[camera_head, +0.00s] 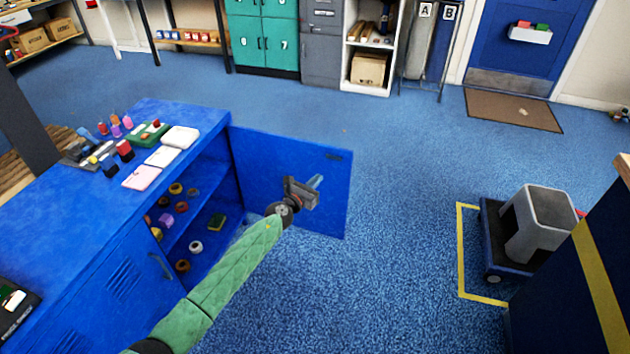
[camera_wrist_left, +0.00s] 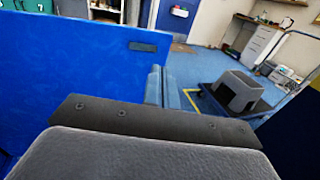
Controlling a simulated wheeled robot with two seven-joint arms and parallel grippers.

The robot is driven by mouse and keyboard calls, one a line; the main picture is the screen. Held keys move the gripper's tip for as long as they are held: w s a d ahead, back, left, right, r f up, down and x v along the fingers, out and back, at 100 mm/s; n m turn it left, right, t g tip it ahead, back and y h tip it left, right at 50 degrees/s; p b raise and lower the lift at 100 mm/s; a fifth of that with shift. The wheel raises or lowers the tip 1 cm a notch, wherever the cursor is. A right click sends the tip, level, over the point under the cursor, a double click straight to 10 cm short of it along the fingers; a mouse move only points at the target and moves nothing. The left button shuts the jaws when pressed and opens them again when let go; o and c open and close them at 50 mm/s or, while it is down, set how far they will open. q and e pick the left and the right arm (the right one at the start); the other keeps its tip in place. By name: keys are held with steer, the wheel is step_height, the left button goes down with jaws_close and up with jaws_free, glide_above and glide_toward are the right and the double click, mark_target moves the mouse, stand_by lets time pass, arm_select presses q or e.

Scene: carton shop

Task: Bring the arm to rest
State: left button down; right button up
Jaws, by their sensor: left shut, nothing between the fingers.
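My left arm, in a green sleeve, reaches from the bottom of the head view toward the open blue cabinet door (camera_head: 325,185). My left gripper (camera_head: 316,181) is shut and empty, in front of the door's inner face in the head view. In the left wrist view its fingers (camera_wrist_left: 162,86) lie together, with the blue door (camera_wrist_left: 70,65) to their left. I cannot tell whether the gripper touches the door. My right gripper is in neither view.
The blue cabinet (camera_head: 95,230) stands open, with tape rolls on its shelves and small items on top. A dark dolly (camera_head: 493,240) carries a grey stool (camera_head: 540,222) at the right, inside yellow floor lines. Blue floor (camera_head: 400,200) lies clear between door and dolly.

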arm_select(q)
steer(key=shift+s+a, duration=0.1)
steer(key=shift+s, duration=0.3)
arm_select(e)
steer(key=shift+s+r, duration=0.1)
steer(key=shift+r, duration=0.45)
